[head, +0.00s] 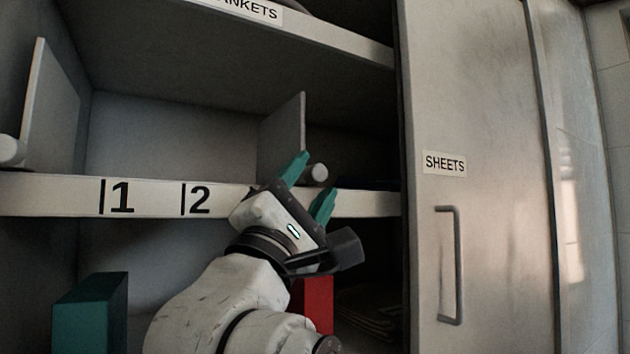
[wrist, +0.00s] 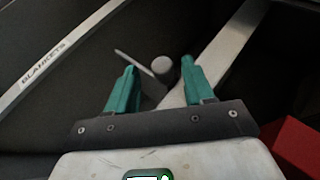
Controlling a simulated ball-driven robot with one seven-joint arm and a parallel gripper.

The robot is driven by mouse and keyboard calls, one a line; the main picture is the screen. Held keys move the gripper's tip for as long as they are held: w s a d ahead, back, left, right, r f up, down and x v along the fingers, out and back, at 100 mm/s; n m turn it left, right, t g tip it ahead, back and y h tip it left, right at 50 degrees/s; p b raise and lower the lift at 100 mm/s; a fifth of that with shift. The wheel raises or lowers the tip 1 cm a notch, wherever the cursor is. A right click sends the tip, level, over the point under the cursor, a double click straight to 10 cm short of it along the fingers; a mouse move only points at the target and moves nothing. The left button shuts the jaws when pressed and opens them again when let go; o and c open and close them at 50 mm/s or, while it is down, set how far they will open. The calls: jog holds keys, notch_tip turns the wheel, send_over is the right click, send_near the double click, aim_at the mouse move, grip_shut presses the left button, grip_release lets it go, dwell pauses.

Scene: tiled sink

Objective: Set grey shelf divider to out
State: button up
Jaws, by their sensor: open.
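A thin grey shelf divider (head: 283,135) stands upright on the middle shelf, right of the "2" mark. Its pale round knob (head: 318,172) sticks out toward me near the shelf edge. In the wrist view the knob (wrist: 161,65) lies between the fingertips, with the divider (wrist: 135,62) seen as a thin strip behind it. My gripper (head: 314,179) has teal fingers and is open, one finger on each side of the knob. I cannot tell whether the fingers touch it. A second grey divider (head: 52,105) with its own knob (head: 10,150) stands at the far left.
The shelf edge (head: 60,195) carries marks 1 and 2. An upper shelf labelled BLANKETS (head: 340,38) is above. Below are a teal box (head: 90,312) and a red box (head: 318,303). A SHEETS door (head: 480,120) with a handle (head: 457,265) is at right.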

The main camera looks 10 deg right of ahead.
jog(key=b+v, duration=0.2)
jog(key=v, duration=0.6)
jog(key=shift+f, duration=0.1)
